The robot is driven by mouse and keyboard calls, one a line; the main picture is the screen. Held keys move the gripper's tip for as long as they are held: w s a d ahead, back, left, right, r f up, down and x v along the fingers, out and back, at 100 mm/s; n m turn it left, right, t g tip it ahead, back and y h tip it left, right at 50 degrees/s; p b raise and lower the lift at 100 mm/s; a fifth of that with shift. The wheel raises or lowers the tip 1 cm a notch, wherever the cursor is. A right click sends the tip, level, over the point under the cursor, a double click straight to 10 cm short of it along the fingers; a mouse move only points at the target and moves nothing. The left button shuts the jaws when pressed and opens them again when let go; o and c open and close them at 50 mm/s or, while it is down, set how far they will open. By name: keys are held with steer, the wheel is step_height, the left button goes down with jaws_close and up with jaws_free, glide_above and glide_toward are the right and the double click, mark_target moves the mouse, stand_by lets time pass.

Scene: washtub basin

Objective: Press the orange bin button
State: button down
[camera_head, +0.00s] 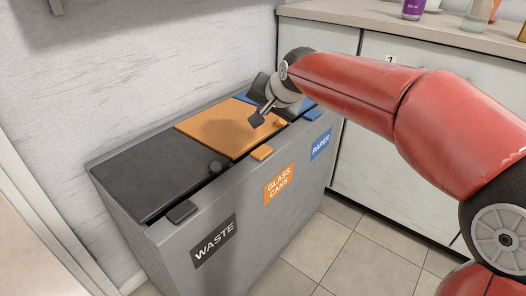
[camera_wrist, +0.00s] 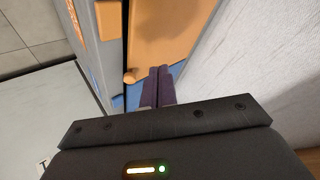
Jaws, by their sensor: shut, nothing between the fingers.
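The orange bin button (camera_head: 262,153) is a small flat tab on the front top edge of the grey bin, above the "GLASS CANS" label (camera_head: 279,184). It also shows at the upper left of the wrist view (camera_wrist: 107,20). The orange lid (camera_head: 222,130) lies flat and closed behind it. My gripper (camera_head: 256,119) appears over the right part of the orange lid, behind the button and apart from it. In the wrist view its two dark fingers (camera_wrist: 160,72) are together and empty, near the border of the orange and blue lids.
The black button (camera_head: 182,211) and black lid (camera_head: 150,170) are on the left of the bin. The blue button (camera_head: 312,115) is on the right. A wall runs behind the bin, and a counter (camera_head: 430,32) with bottles stands at the right. Tiled floor lies in front.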

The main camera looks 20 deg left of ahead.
mark_target(264, 153)
steer(key=shift+f, duration=0.15)
step_height(264, 153, down, 9)
steer(key=b, duration=0.7)
steer(key=shift+r, duration=0.2)
stand_by(1.7)
steer(key=shift+f, duration=0.4)
steer(key=shift+f+b, duration=0.55)
steer(key=shift+b, duration=0.1)
stand_by(0.7)
steer(key=shift+r, duration=0.15)
steer(key=shift+r+p, duration=0.8)
steer(key=shift+r, duration=0.05)
